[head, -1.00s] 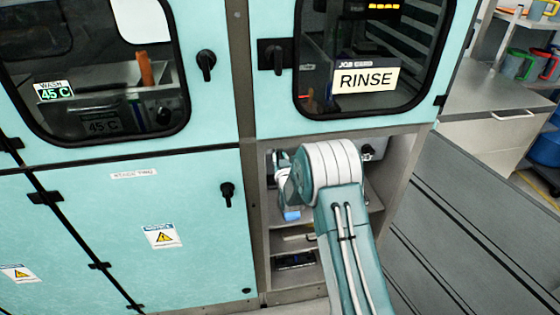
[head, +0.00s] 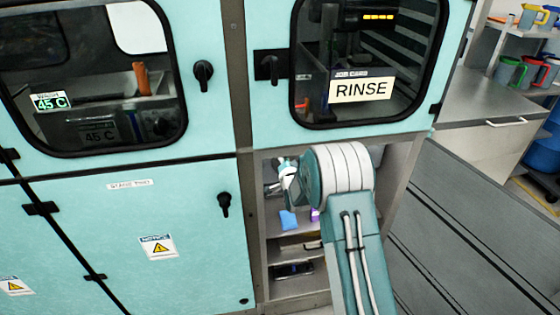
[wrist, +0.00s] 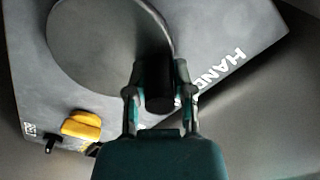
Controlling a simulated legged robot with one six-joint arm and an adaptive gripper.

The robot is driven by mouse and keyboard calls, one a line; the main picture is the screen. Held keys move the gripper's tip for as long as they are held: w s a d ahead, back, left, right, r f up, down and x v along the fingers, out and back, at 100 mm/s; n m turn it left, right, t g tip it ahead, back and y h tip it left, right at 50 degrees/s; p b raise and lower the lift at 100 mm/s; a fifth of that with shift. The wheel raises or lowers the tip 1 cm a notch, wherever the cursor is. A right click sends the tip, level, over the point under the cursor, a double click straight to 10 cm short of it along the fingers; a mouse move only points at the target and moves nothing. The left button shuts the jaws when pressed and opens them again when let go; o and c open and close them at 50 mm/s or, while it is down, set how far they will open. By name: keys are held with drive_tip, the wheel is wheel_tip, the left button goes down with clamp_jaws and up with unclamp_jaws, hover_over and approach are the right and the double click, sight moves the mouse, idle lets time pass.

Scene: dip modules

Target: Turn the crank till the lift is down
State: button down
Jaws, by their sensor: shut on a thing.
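In the wrist view, a dark round crank disc (wrist: 95,40) sits on a grey panel (wrist: 225,35) with white lettering that begins "HAND". A dark, stubby crank handle (wrist: 159,100) stands at the disc's lower right edge. My gripper (wrist: 158,85) is shut on this handle, one finger on each side. In the head view my arm covers the open bay (head: 270,225) under the RINSE window, and the crank and fingertips cannot be made out there. I cannot identify the lift in either view.
A yellow knob (wrist: 82,125) sits on the panel, left of my gripper. In the bay are a blue item (head: 288,220) and a purple item (head: 315,214). Teal cabinet doors (head: 130,235) stand to the left, and a grey counter (head: 490,95) to the right.

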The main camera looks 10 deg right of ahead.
drive_tip(key=shift+d+f+m, duration=0.1)
drive_tip(key=shift+d+m, duration=0.65)
drive_tip(key=shift+m, duration=1.2)
drive_tip(key=shift+d+f+m, duration=0.1)
drive_tip(key=shift+d+m, duration=0.65)
drive_tip(key=shift+m, duration=1.15)
drive_tip(key=shift+d+m, duration=0.75)
drive_tip(key=shift+m, duration=1.2)
drive_tip(key=shift+f, duration=0.1)
drive_tip(key=shift+c, duration=2.4)
unclamp_jaws()
drive_tip(key=shift+s, duration=0.1)
